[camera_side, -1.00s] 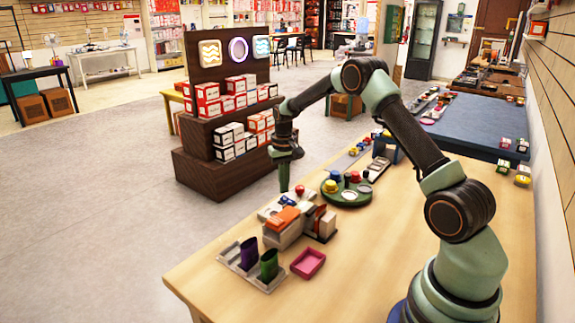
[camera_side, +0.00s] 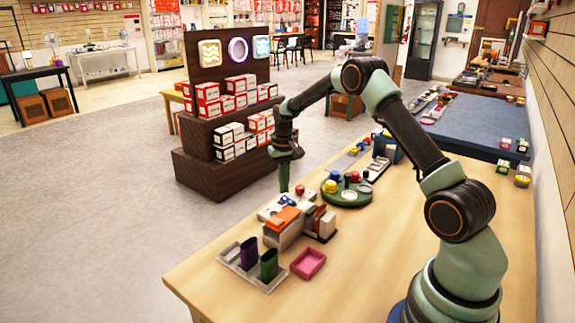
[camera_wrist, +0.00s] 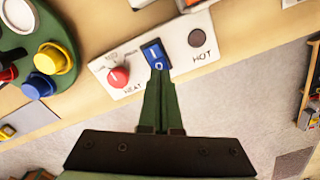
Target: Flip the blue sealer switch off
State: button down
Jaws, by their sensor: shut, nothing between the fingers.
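The blue rocker switch (camera_wrist: 154,51) with white I and O marks sits on a white panel (camera_wrist: 182,62) in the wrist view. My gripper (camera_wrist: 158,76) is shut and empty, with its tips at the O end of the switch, touching it or just above. I cannot tell which end of the rocker is pressed in. A red knob (camera_wrist: 118,76) labelled HEAT is left of the switch, and a dark round HOT lamp (camera_wrist: 198,37) is right of it. In the side view my gripper (camera_side: 284,188) points down over the panel.
A green round tray (camera_side: 346,197) with coloured buttons stands beside the panel. An orange-topped machine (camera_side: 283,218), a pink tray (camera_side: 308,263) and a holder with purple and green cups (camera_side: 268,265) are nearer the front. The wooden table (camera_side: 370,250) is clear toward my base.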

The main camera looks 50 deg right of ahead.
aim_at(284, 198)
jog(key=shift+f, duration=1)
dwell(0.8)
jog(key=shift+r, duration=3.55)
jog(key=shift+r, duration=0.1)
jog(key=s+a+r+n+t, duration=0.1)
jog(key=s+a+r+n, duration=0.1)
jog(key=s+a+r, duration=0.35)
jog(key=s+a+r+n+t, duration=0.1)
jog(key=s+a+r+t, duration=0.1)
jog(key=a+r, duration=0.5)
jog(key=s+a+n+t, duration=0.1)
jog(key=s+a, duration=0.2)
jog(key=s, duration=0.3)
jog(key=s+a+r+n+t, duration=0.1)
jog(key=s+a+n, duration=0.1)
jog(key=s, duration=0.4)
jog(key=shift+s+a+r+t, duration=0.3)
jog(key=shift+s+a, duration=0.1)
jog(key=shift+a, duration=0.35)
